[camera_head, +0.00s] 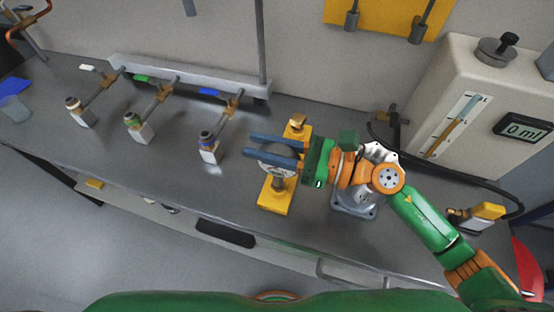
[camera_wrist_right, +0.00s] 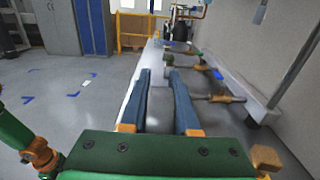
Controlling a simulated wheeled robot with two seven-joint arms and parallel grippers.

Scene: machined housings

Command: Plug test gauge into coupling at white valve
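The white valve (camera_head: 87,68) is the leftmost of three on the back rail. A pipe runs from it to its coupling (camera_head: 80,113) at the bench's left. No left gripper shows in either view.
The green valve (camera_head: 142,78) and blue valve (camera_head: 208,91) have similar pipes and couplings. A grey box with a "0 ml" display (camera_head: 523,129) stands at the right, with a black hose nearby. A translucent cup (camera_head: 14,108) is at the far left. The bench front is mostly clear.

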